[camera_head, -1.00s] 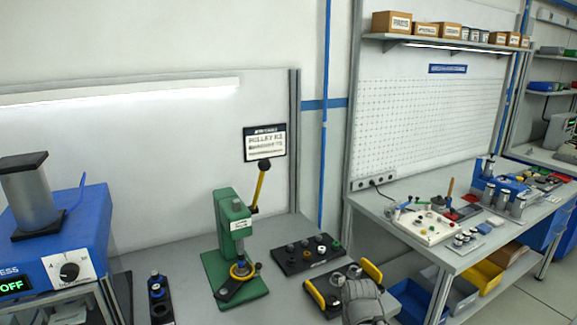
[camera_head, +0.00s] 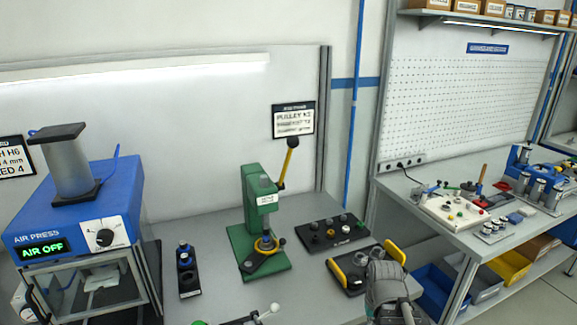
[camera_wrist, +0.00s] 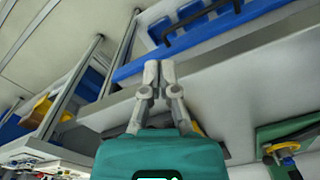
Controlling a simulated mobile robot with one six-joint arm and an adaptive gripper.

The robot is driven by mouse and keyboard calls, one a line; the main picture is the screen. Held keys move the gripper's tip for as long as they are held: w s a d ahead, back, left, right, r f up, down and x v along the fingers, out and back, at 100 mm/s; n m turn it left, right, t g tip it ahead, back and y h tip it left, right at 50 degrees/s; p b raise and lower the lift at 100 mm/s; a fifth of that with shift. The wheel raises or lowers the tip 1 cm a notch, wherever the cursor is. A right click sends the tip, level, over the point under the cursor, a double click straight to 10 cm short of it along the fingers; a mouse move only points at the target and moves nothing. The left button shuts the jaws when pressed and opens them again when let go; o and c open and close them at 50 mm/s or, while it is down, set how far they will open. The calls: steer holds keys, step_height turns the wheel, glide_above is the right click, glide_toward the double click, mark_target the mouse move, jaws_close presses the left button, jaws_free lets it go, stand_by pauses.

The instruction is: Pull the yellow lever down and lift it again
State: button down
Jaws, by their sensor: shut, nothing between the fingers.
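The yellow lever (camera_head: 287,165) has a black ball knob (camera_head: 292,142) at its top. It stands raised and tilted slightly right on the right side of the green press (camera_head: 257,200) in the head view. My gripper's light grey fingers (camera_wrist: 160,70) are shut together with nothing between them. In the head view my grey wrist (camera_head: 387,283) is at the lower right, in front of and to the right of the press, well apart from the lever; the fingers cannot be made out there. The wrist view shows part of the green press (camera_wrist: 285,132) at the right, not the lever.
A blue air press (camera_head: 75,215) reading AIR OFF stands left. A black stand (camera_head: 188,275) is between it and the green press. A black parts tray (camera_head: 333,235) and a yellow-handled tray (camera_head: 341,277) lie right of the press. A second bench (camera_head: 410,200) stands further right.

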steer(key=c, duration=1.3)
jaws_free()
steer(key=shift+c, duration=0.2)
steer(key=shift+o, duration=2.1)
steer(key=shift+w+a+r, duration=0.15)
steer(key=shift+r, duration=0.05)
steer(key=o, duration=0.8)
steer(key=w+a+r+n+y+p, duration=0.1)
steer(key=r+p, duration=0.1)
steer(key=w+a+r+n+y+p, duration=0.1)
steer(key=w+a+r+p, duration=0.1)
steer(key=shift+w+a+r+t+y, duration=0.2)
steer(key=shift+w+a+t+y, duration=0.1)
steer(key=shift+t+y, duration=0.1)
steer(key=shift+c, duration=0.2)
steer(key=w+a+r+n+t+y+p, duration=0.2)
steer(key=w+r+y+p, duration=0.2)
steer(key=r, duration=0.7)
steer(key=w+a+r+n+t+y+p, duration=0.3)
steer(key=w+r+p, duration=0.4)
steer(key=r, duration=0.5)
steer(key=w+a+r+n+t+y+p, duration=0.3)
steer(key=w+r+y+p, duration=0.3)
steer(key=r, duration=0.6)
steer(key=shift+w, duration=0.85)
steer(key=shift+a, duration=0.2)
